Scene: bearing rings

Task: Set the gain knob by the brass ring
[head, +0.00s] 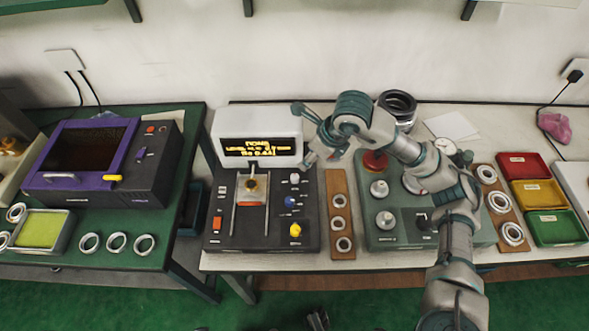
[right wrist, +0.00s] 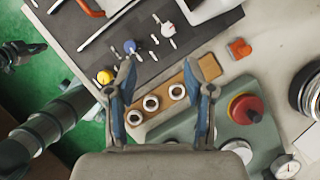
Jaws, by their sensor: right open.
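A black control panel (head: 225,235) carries a white knob (head: 294,178), a blue knob (head: 290,201) and a yellow knob (head: 295,229); I cannot read which is gain. A small brass-coloured piece (head: 254,189) sits between the panel's rails. Three grey rings (head: 340,222) lie on a wooden strip (head: 334,183) right of the panel; none looks clearly brass. My right gripper (head: 304,136) is open and empty above the panel's back right. In the right wrist view its fingers (right wrist: 165,98) frame the rings (right wrist: 151,103) below. My left gripper (head: 318,319) shows only slightly at the bottom edge.
A lit display (head: 257,152) stands behind the panel. A green-grey box (head: 385,232) with a red button (head: 375,161) is right of the strip. Red, yellow and green trays (head: 558,227) stand far right. A purple-framed machine (head: 105,195) is on the left table, across a gap.

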